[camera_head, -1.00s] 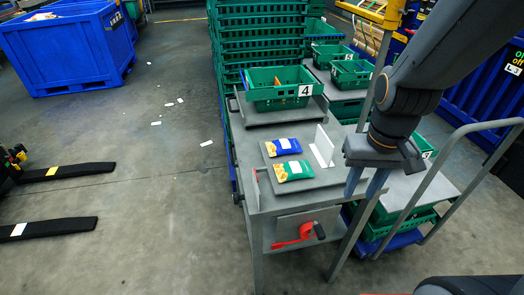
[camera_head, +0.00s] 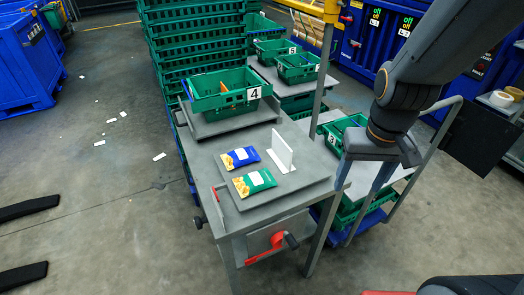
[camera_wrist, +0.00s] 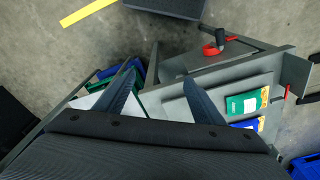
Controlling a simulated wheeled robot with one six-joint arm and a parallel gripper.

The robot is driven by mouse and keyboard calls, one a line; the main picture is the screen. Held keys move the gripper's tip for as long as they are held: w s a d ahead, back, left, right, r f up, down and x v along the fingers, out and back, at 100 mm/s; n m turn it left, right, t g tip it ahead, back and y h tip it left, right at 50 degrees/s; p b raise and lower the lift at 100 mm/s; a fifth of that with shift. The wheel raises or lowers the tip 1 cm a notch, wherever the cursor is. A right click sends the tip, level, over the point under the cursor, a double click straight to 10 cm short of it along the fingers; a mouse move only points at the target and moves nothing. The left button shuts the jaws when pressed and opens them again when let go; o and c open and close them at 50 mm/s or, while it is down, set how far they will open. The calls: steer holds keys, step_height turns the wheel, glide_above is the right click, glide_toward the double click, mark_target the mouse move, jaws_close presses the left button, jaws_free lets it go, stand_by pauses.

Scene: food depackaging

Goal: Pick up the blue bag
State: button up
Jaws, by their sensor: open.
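The blue bag (camera_head: 240,158) lies flat on the grey table's tray, just behind the green bag (camera_head: 254,182). My gripper (camera_head: 366,204) is open and empty. It hangs to the right of the table, apart from both bags, with its fingers pointing down. In the wrist view its two fingers (camera_wrist: 160,92) are spread wide.
The grey table (camera_head: 208,192) has a red-handled crank (camera_head: 268,250) at its front. A white upright plate (camera_head: 281,152) stands right of the bags. A green crate marked 4 (camera_head: 225,92) sits behind them. A cart with a metal handrail (camera_head: 425,160) stands to the right.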

steer(key=o, duration=0.8)
steer(key=w+a+n+p, duration=0.1)
steer(key=w+a, duration=0.1)
steer(key=a, duration=0.1)
steer(key=w+a+r+n+t+p, duration=0.1)
steer(key=w+a+p, duration=0.1)
steer(key=w+a, duration=0.1)
steer(key=w+a+r+p, duration=0.1)
steer(key=w+a+p, duration=0.1)
steer(key=a, duration=0.3)
steer(key=shift+w+a+n+y, duration=0.15)
steer(key=shift+w+n+y, duration=0.25)
steer(key=shift+o, duration=0.2)
steer(key=n+t+y+p, duration=0.1)
steer(key=n+t+p, duration=0.1)
steer(key=n+p, duration=0.15)
glide_toward(242, 157)
steer(key=f, duration=0.1)
steer(key=shift+m, duration=0.25)
steer(key=shift+b+x, duration=1.55)
steer(key=shift+x, duration=2.4)
